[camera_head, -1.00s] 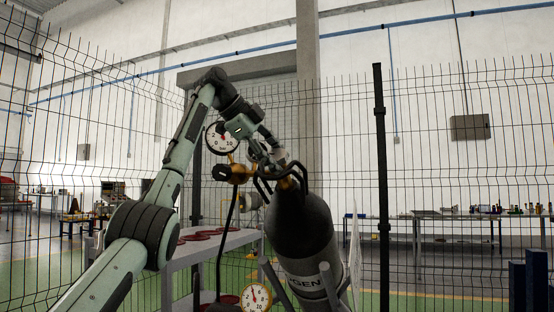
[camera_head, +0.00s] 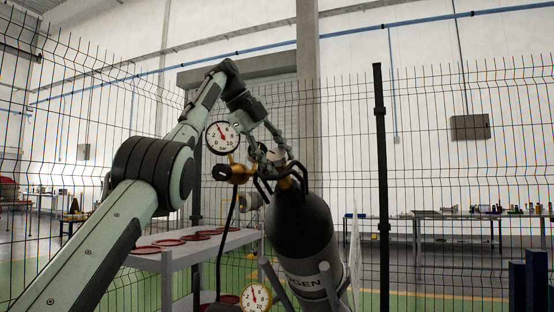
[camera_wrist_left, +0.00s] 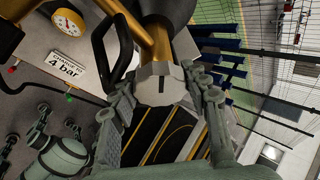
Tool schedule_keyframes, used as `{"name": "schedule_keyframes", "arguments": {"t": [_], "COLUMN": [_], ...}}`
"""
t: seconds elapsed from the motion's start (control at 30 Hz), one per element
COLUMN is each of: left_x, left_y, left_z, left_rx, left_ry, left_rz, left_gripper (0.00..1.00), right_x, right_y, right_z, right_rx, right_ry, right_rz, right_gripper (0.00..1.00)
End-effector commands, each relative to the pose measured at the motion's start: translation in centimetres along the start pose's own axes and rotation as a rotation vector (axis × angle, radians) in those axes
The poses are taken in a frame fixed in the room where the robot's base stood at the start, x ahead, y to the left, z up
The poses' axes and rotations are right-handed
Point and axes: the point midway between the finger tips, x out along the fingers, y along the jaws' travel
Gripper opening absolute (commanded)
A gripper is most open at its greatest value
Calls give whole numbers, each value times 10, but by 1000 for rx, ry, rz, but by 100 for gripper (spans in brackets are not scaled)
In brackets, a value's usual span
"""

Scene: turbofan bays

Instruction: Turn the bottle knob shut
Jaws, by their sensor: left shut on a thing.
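The dark grey gas bottle (camera_head: 301,228) leans in its stand in the head view, with a brass valve and black guard at its top. Its knob (camera_wrist_left: 158,84) is pale grey and faceted, with a dark line on its face, and fills the middle of the left wrist view. The knob also shows small in the head view (camera_head: 279,157). My left gripper (camera_head: 272,152) is at the bottle's top, shut on the knob, with a finger on either side of it. The fingers partly hide the valve in the head view. My right gripper is in neither view.
A pressure gauge (camera_head: 222,137) stands just left of the valve, and a second gauge (camera_head: 256,297) is lower down. A black hose hangs from the brass regulator (camera_head: 236,172). A grey shelf (camera_head: 200,246) with red rings stands to the left. A wire fence runs behind.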

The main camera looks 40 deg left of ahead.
Motion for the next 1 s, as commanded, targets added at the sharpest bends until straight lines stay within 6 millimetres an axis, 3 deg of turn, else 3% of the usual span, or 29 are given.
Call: {"name": "schedule_keyframes", "arguments": {"t": [0.33, 0.37, 0.53, 1.0], "left_x": [0, 0, 0, -6], "left_y": [0, 0, 0, 0], "left_z": [0, 0, 0, 0], "left_rx": [1, 1, 1, 0], "left_ry": [0, 0, 0, 1], "left_rz": [2, 2, 1, -1], "left_gripper": [17, 47, 68, 68], "right_x": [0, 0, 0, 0], "right_y": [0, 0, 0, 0], "right_z": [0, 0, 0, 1], "right_rx": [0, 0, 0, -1], "right_ry": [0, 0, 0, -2], "right_rz": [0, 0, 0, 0], "right_gripper": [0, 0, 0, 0]}}
